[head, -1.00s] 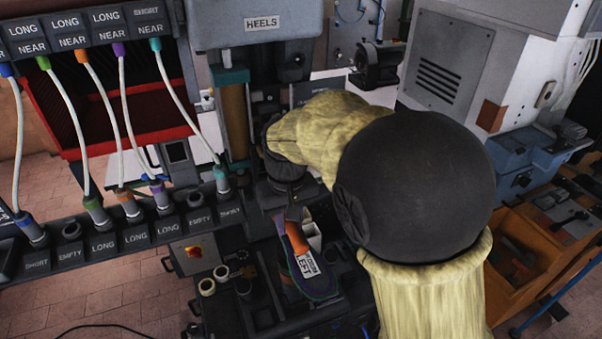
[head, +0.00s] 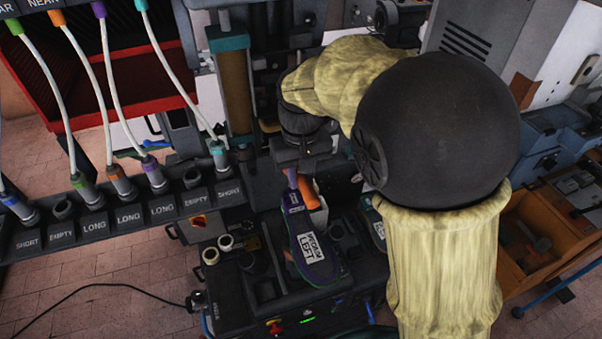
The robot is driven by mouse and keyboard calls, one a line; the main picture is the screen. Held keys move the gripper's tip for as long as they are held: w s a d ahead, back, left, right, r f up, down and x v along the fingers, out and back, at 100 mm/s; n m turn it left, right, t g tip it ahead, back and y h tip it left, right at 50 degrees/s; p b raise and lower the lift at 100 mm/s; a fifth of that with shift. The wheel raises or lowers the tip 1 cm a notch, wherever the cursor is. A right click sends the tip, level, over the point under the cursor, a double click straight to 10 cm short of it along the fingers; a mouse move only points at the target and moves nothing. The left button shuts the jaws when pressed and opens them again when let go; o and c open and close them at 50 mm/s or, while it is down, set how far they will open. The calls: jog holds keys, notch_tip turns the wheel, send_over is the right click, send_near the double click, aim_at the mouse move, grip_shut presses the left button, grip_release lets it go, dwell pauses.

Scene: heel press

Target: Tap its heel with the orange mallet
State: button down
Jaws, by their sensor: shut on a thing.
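A shoe (head: 318,268) with a purple and green edge lies sole up on the dark press bed, its label reading MEDIUM LEFT. Its toe points toward the bottom of the head view and its heel end toward the top. My gripper (head: 303,170) is above the heel end, mostly hidden under my wrist. It is shut on the orange mallet (head: 308,193), whose orange head shows just right of the heel end. Most of the mallet's handle is hidden. I cannot tell whether the mallet touches the heel.
A row of labelled sockets with cables (head: 130,214) runs along the left. Part of another labelled piece (head: 375,230) shows right of the shoe. A brass-coloured column (head: 236,95) stands behind. An orange wooden tool bin (head: 535,245) is at the right.

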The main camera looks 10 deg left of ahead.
jog(key=shift+f+b, duration=2.2)
jog(key=shift+f, duration=0.4)
notch_tip(320, 180, down, 5)
jog(key=b, duration=0.3)
notch_tip(320, 180, up, 5)
jog(key=p, duration=0.4)
jog(key=shift+r, duration=0.1)
notch_tip(320, 180, down, 5)
jog(key=b, duration=0.3)
notch_tip(320, 180, up, 5)
jog(key=p, duration=0.4)
